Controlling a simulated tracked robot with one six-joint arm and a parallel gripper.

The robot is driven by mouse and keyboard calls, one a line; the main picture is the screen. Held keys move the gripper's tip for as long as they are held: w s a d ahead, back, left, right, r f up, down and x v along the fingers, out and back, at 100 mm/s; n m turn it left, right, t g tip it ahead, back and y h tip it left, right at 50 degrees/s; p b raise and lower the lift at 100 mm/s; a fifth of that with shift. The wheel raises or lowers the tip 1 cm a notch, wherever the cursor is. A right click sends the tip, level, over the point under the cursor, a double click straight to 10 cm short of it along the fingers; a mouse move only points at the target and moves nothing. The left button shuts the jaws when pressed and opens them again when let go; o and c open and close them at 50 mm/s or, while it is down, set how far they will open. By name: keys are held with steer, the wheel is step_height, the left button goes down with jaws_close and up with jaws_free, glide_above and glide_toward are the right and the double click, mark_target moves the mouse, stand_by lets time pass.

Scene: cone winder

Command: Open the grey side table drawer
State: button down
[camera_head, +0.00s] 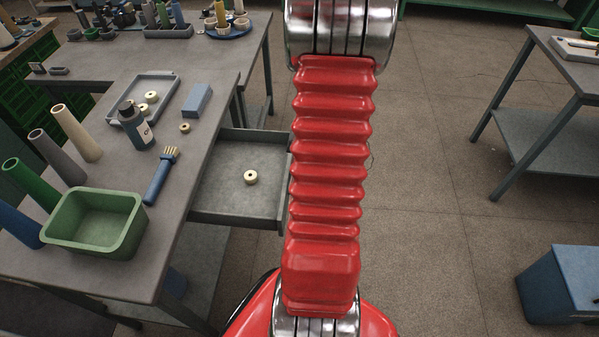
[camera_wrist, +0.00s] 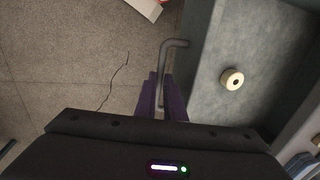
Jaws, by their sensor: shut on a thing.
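The grey side table drawer (camera_head: 225,205) stands pulled out from the right side of the grey table (camera_head: 190,195). Its inside shows, with one small cream ring (camera_head: 251,177) lying on its floor. In the wrist view the drawer (camera_wrist: 215,115) is at the right, with the cream ring (camera_wrist: 232,79) in it. My gripper (camera_wrist: 163,85) is shut on the drawer's bar handle (camera_wrist: 175,44), its purple fingers on either side of the bar. In the head view my red arm hides the drawer's front, the handle and the gripper.
A blue box (camera_head: 560,285) is on the floor at right. Open floor (camera_head: 440,180) lies right of my arm.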

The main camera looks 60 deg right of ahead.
steer(key=c, duration=1.8)
jaws_free()
steer(key=shift+s, duration=0.1)
steer(key=shift+c, duration=0.2)
steer(key=shift+r, duration=0.15)
step_height(320, 180, up, 13)
steer(key=s+d, duration=0.1)
steer(key=s, duration=0.1)
steer(key=shift+s+r, duration=0.15)
steer(key=shift+d, duration=0.1)
